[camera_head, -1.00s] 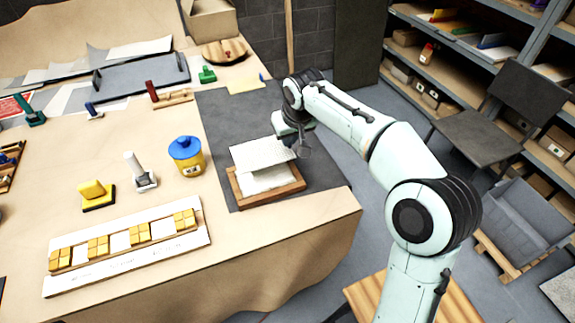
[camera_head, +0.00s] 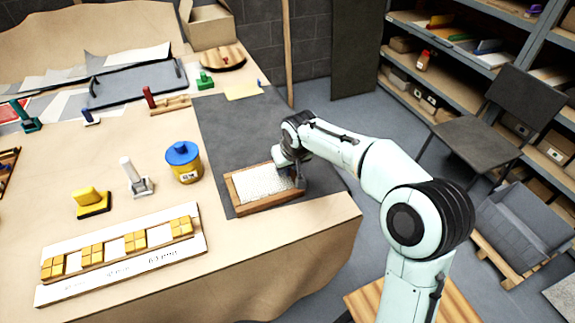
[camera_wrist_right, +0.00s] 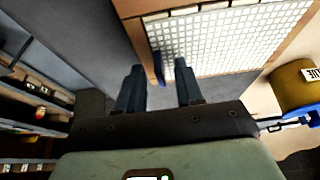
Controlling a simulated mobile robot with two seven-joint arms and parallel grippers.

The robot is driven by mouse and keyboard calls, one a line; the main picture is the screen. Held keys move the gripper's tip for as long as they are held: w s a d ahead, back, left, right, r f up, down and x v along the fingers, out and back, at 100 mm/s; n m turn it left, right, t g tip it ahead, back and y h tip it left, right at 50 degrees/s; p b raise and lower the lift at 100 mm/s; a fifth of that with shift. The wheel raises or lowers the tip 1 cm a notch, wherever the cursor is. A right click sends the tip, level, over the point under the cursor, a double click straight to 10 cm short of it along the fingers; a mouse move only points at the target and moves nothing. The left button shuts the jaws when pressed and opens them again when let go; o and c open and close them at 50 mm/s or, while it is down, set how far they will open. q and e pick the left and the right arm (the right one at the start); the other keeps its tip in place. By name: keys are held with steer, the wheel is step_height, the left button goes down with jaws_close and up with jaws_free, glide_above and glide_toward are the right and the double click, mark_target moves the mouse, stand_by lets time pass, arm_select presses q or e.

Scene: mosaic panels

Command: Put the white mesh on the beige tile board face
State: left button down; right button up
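The beige tile board (camera_head: 264,206) is a shallow wooden-rimmed board on the dark grey mat at the table's right side. The white mesh (camera_head: 263,182) lies flat over its face, inside the rim. In the right wrist view the mesh (camera_wrist_right: 235,38) is a white grid, and a row of pale tiles shows along one edge. My right gripper (camera_wrist_right: 159,66) is at the board's right edge. Its fingers stand apart, with a blue tab (camera_wrist_right: 158,72) between them and gaps beside it. In the head view the arm hides its fingertips. My left gripper is not in view.
A yellow tub with a blue lid (camera_head: 184,163) stands left of the board. A white strip with yellow tiles (camera_head: 120,262) lies at the table front. A yellow-handled block (camera_head: 90,202) and a white-handled tool (camera_head: 135,178) stand behind it. Shelves (camera_head: 455,75) are at right.

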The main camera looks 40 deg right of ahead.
steer(key=p+v, duration=0.1)
steer(key=v, duration=1.1)
steer(key=shift+w+a, duration=0.1)
stand_by(0.4)
